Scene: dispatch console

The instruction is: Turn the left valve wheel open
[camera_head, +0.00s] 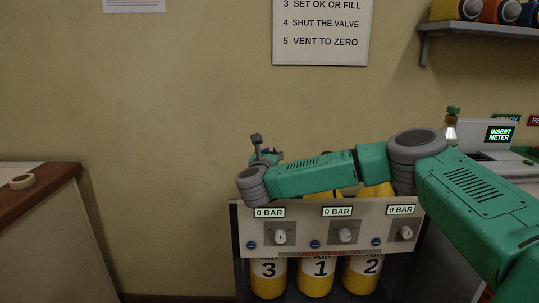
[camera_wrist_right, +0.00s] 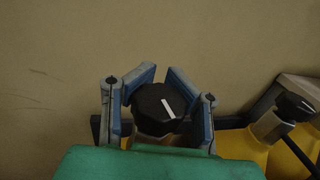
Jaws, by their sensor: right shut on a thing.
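The left valve wheel (camera_wrist_right: 158,103) is a black round knob with a white mark, seen from above in the right wrist view. My right gripper (camera_wrist_right: 160,82) is shut on it, with blue-grey fingers on both sides. In the head view this gripper (camera_head: 262,150) is above the left end of the panel, over yellow cylinder 3 (camera_head: 268,280), and my arm hides the wheel. The gauge display above the left dial (camera_head: 269,212) reads 0 BAR. My left gripper is not in view.
The grey panel (camera_head: 312,243) has several dials and displays, all 0 BAR. Cylinders 1 (camera_head: 320,282) and 2 (camera_head: 360,285) stand below it. A neighbouring black knob (camera_wrist_right: 297,106) shows at the right wrist view's right. A meter station (camera_head: 484,140) stands at right; a wooden-edged counter (camera_head: 68,185) at left.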

